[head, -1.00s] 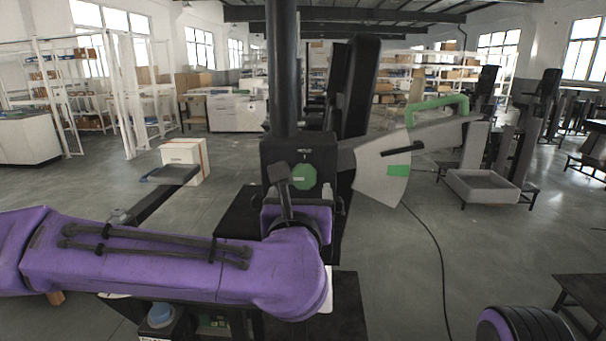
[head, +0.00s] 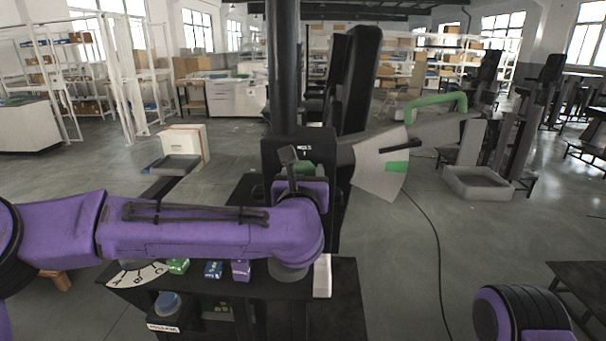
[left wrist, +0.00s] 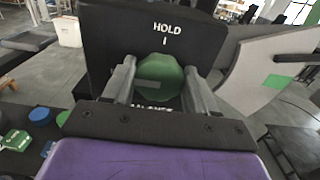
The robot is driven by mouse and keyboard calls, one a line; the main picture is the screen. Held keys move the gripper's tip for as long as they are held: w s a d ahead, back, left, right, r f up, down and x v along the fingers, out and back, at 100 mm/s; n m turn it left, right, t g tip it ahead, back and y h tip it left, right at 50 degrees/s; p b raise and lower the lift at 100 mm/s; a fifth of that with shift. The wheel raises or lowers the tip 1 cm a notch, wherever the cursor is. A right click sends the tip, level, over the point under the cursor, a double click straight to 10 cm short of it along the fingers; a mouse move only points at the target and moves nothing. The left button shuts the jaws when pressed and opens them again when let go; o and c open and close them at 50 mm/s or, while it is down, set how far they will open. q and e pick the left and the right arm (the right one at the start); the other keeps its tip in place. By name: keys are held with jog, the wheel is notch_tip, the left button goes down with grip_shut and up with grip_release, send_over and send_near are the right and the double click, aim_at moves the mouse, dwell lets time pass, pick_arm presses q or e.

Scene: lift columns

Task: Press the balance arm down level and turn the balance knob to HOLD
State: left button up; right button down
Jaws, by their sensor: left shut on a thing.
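The round green balance knob (left wrist: 158,78) sits on a black panel under the words HOLD and a tick mark. A pale bar on its face lies nearly crosswise, not toward the tick. My left gripper (left wrist: 160,70) is shut on the knob, one finger on each side. In the head view the left gripper (head: 303,172) hides most of the knob (head: 313,169). The grey balance arm (head: 438,133) with its green handle (head: 436,105) slopes up to the right. Its black pointer (head: 401,146) lies above the green patch (head: 396,167) on the fan-shaped plate (head: 372,168). My right gripper is out of view.
A grey tray (head: 478,184) stands under the arm at right. A cable crosses the open floor.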

pick_arm(q)
jog(key=m, duration=0.2)
jog(key=shift+m+b, duration=0.3)
jog(key=shift+d+m, duration=0.15)
jog(key=shift+m, duration=1.65)
jog(key=o, duration=1)
jog(key=s+b, duration=0.4)
jog(key=s, duration=0.6)
jog(key=shift+s, duration=0.25)
